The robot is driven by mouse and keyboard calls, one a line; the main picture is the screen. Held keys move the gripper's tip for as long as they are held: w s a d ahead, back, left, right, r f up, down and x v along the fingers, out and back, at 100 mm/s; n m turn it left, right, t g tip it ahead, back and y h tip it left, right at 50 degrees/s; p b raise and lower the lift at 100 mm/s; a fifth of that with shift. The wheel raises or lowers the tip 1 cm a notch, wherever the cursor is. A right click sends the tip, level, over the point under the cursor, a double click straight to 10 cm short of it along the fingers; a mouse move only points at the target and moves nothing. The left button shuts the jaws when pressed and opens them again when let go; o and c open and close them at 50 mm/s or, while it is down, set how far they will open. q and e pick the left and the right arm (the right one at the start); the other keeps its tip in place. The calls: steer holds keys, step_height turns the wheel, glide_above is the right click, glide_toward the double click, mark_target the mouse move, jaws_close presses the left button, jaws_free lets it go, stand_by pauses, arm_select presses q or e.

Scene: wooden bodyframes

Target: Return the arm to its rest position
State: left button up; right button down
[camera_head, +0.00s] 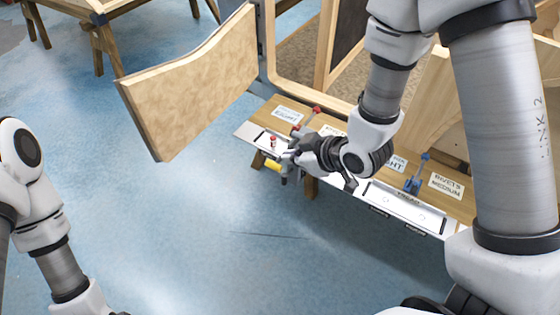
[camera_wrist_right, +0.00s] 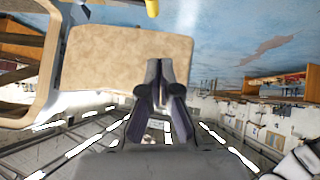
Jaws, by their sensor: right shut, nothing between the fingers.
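My right gripper (camera_head: 286,166) is at the left end of the white-edged work shelf in the head view. It is shut and empty; its fingers also show in the right wrist view (camera_wrist_right: 159,92). A yellow-handled tool (camera_head: 272,165) shows right beside the fingertips, and I cannot tell whether they touch. Something yellow also shows at the top of the wrist view (camera_wrist_right: 152,8).
The shelf (camera_head: 405,207) carries labels, a red-handled tool (camera_head: 306,121) and a blue-handled tool (camera_head: 418,174). A wooden panel (camera_head: 190,85) stands open to its left, by a wooden frame (camera_head: 330,50). Blue floor (camera_head: 180,230) is clear at lower left.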

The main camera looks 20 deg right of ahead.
arm_select(q)
step_height(320, 180, up, 4)
steer(key=p, duration=0.2)
steer(key=shift+r+p, duration=0.2)
steer(key=shift+p, duration=0.15)
